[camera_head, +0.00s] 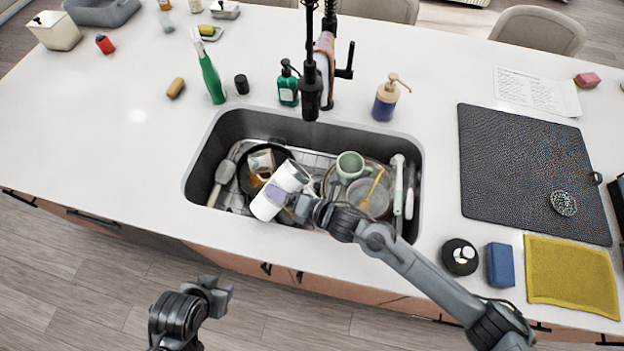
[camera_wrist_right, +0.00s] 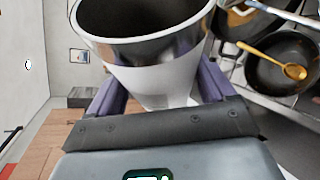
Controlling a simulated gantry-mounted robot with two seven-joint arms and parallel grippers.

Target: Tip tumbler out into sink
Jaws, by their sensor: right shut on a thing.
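The white tumbler (camera_head: 268,206) is tilted in the head view, over the left half of the sink (camera_head: 205,165). My right gripper (camera_head: 301,207) is shut on its side. In the right wrist view, the tumbler (camera_wrist_right: 165,78) sits between the purple fingers of my right gripper (camera_wrist_right: 158,90). Its wide mouth and shiny metal inner wall show there; its bottom inside is hidden. My left gripper (camera_head: 222,294) hangs over the floor in front of the counter, away from the tumbler; its opening is not clear.
The sink holds a dark pan (camera_head: 246,181), a green mug (camera_head: 350,166), a yellow spoon (camera_head: 375,181) and brushes. The black faucet (camera_head: 311,90) stands behind it. Soap bottles (camera_head: 386,100) line the back edge. A dark mat (camera_head: 515,160) lies right. Counter left of the sink is mostly clear.

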